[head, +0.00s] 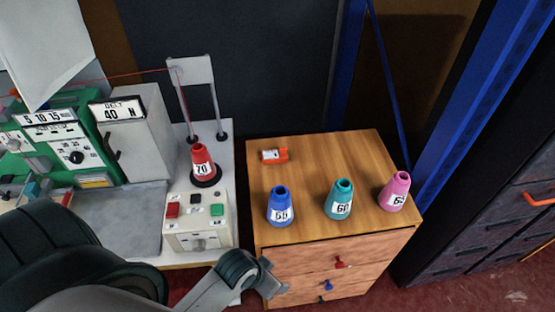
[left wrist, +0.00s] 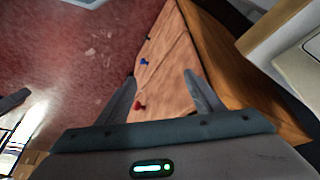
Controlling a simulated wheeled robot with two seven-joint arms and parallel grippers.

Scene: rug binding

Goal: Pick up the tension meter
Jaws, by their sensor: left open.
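A small orange device with a pale label, which looks like the tension meter (head: 273,156), lies on its side near the back left of the wooden cabinet top (head: 325,160). My left gripper (head: 272,276) is open and empty in front of the cabinet's drawers, lower than the top and well apart from the meter. In the left wrist view its two fingers (left wrist: 162,80) stand apart before the drawer fronts. The meter does not show in that view. My right gripper is not in view.
Blue (head: 281,207), teal (head: 339,200) and pink (head: 395,192) thread cones stand along the cabinet top's front. A red cone (head: 203,166) stands on the machine at left. Drawer knobs (head: 341,262) stick out near my gripper. The cabinet top's back middle is clear.

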